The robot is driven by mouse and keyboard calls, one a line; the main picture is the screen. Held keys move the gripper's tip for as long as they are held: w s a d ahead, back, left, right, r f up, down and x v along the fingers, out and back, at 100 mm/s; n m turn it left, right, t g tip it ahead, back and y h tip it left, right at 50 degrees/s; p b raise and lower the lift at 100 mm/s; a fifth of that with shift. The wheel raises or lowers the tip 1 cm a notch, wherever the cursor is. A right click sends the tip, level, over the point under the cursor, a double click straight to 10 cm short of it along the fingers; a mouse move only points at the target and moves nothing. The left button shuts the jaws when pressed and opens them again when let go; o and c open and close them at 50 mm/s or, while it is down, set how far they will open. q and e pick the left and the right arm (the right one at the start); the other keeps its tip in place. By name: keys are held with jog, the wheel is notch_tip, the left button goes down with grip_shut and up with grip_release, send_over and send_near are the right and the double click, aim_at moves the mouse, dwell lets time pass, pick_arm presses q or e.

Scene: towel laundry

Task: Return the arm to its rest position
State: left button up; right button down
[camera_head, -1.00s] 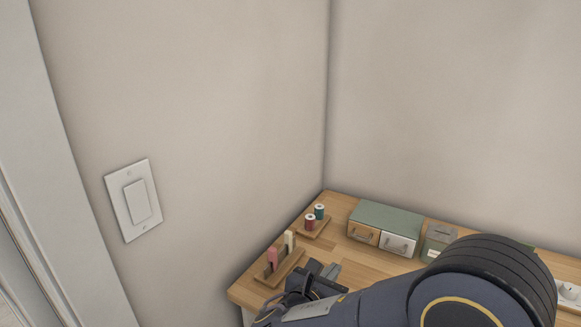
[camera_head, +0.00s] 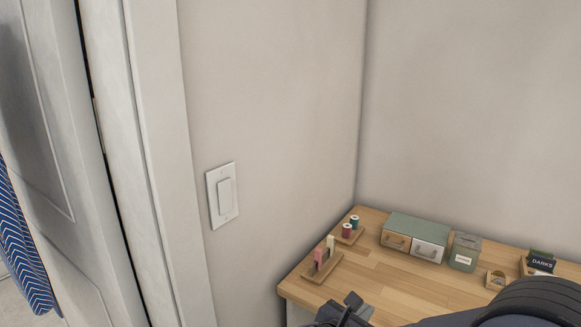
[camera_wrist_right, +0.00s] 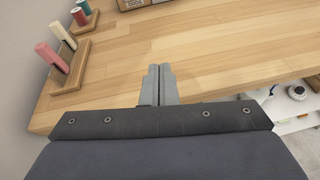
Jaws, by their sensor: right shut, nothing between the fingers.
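My right arm comes in at the bottom right of the head view. My right gripper (camera_head: 344,312) shows at the bottom edge of that view, low by the front edge of the wooden counter (camera_head: 380,283). In the right wrist view, the gripper's two grey fingers (camera_wrist_right: 159,85) are together and empty, over the counter top. They hold nothing. My left gripper is in none of the views.
A wooden holder with pink and cream sticks (camera_head: 322,267) and thread spools (camera_head: 347,229) stand at the counter's left. A green drawer box (camera_head: 416,237), a lidded box (camera_head: 465,252) and a "DARKS" sign (camera_head: 541,263) stand behind. A light switch (camera_head: 222,196) is on the wall.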

jog(key=s+d+f+m+g+y+p, duration=0.1)
jog(key=s+d+f+m+g+y, duration=0.2)
jog(key=s+d+m, duration=0.4)
jog(key=s+d+m+g+y, duration=0.2)
jog(key=s+d+m+g, duration=0.35)
jog(key=s+m, duration=0.3)
jog(key=s+a+r+m+t+y+p, duration=0.1)
jog(key=s+a+r+m+t+y, duration=0.2)
jog(key=s+a+m+y, duration=0.4)
jog(key=shift+s+r+m+y+p, duration=0.4)
jog(key=shift+s+m, duration=0.8)
jog(key=shift+m, duration=1.85)
jog(key=shift+r, duration=0.1)
